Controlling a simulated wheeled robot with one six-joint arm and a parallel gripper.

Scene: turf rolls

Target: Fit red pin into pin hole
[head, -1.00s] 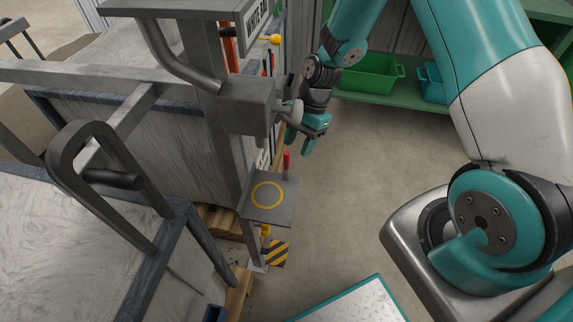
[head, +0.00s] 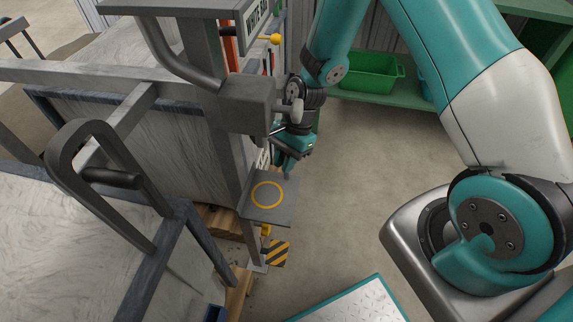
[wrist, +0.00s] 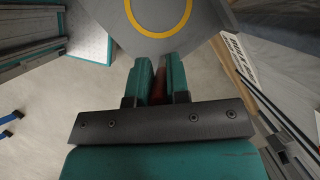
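A grey plate (head: 257,211) with a yellow ring (head: 267,195) sits on the post beside the large bin. The plate and ring also show at the top of the wrist view (wrist: 205,18). My gripper (head: 284,168) is at the plate's far edge, pointing down. In the wrist view its two teal fingers (wrist: 160,75) stand on either side of the red pin (wrist: 158,88), with a narrow space between them. I cannot tell whether they press on the pin. The fingers hide the pin in the head view. I cannot make out the pin hole.
A grey bracket block (head: 247,106) with a knob juts out just above my gripper. The bin wall (head: 160,150) is close on the left. A green tray (head: 368,72) sits on a shelf behind. Open floor (head: 350,180) lies to the right.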

